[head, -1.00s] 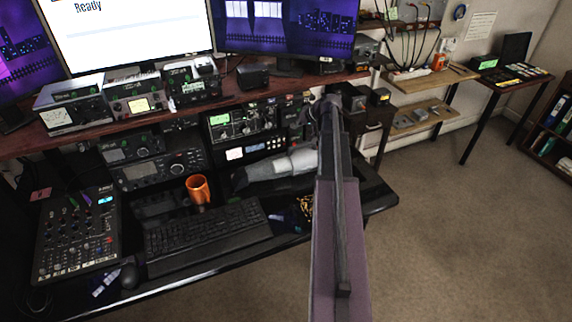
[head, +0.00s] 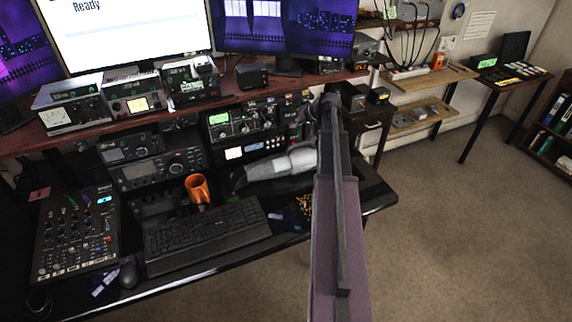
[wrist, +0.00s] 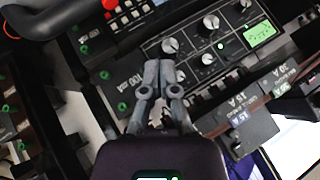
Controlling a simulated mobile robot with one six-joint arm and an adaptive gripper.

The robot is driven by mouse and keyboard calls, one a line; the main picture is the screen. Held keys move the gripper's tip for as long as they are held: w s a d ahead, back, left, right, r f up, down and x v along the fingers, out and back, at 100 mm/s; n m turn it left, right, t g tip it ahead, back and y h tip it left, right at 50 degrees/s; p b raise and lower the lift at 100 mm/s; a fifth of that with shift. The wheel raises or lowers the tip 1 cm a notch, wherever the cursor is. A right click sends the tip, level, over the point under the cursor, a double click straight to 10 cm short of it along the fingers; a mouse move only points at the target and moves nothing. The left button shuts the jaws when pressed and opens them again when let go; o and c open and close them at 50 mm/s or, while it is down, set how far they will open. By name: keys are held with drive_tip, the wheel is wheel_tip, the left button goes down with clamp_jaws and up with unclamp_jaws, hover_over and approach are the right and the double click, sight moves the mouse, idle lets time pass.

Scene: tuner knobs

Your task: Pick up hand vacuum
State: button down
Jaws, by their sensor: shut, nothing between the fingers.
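The hand vacuum (head: 282,165), pale grey and white with a dark end at the left, lies on the black desk below the radios and left of my arm in the head view. My arm covers the area at its right end. My gripper (wrist: 158,68) shows in the wrist view with its grey fingers together and empty, in front of a radio panel with knobs. I cannot make out the vacuum for sure in the wrist view. In the head view the fingers are hidden or too small to tell.
An orange mug (head: 198,188) stands left of the vacuum, behind the keyboard (head: 205,232). A mixer (head: 75,235) is at the left. Radios (head: 235,120) and a red-brown shelf (head: 235,86) stand over the desk's back. The floor (head: 450,210) at the right is clear.

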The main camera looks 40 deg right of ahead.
drive_tip(key=c, duration=1.4)
unclamp_jaws()
drive_tip(key=c, duration=0.8)
unclamp_jaws()
drive_tip(key=shift+a, duration=0.2)
drive_tip(key=s+a+f+n+g, duration=0.1)
drive_tip(key=s+a+f+g, duration=0.15)
drive_tip(key=a, duration=1.05)
drive_tip(key=s+a+f+n+g, duration=0.1)
drive_tip(key=a+n+g, duration=0.15)
drive_tip(key=a, duration=1.05)
drive_tip(key=s+a+g+h, duration=0.1)
drive_tip(key=s+a, duration=0.3)
drive_tip(key=a, duration=0.1)
drive_tip(key=s+a+f+g+h, duration=0.1)
drive_tip(key=s+a, duration=0.3)
drive_tip(key=a, duration=0.2)
drive_tip(key=s+a+f+n+g+h, duration=0.1)
drive_tip(key=s+a, duration=0.4)
drive_tip(key=a, duration=0.1)
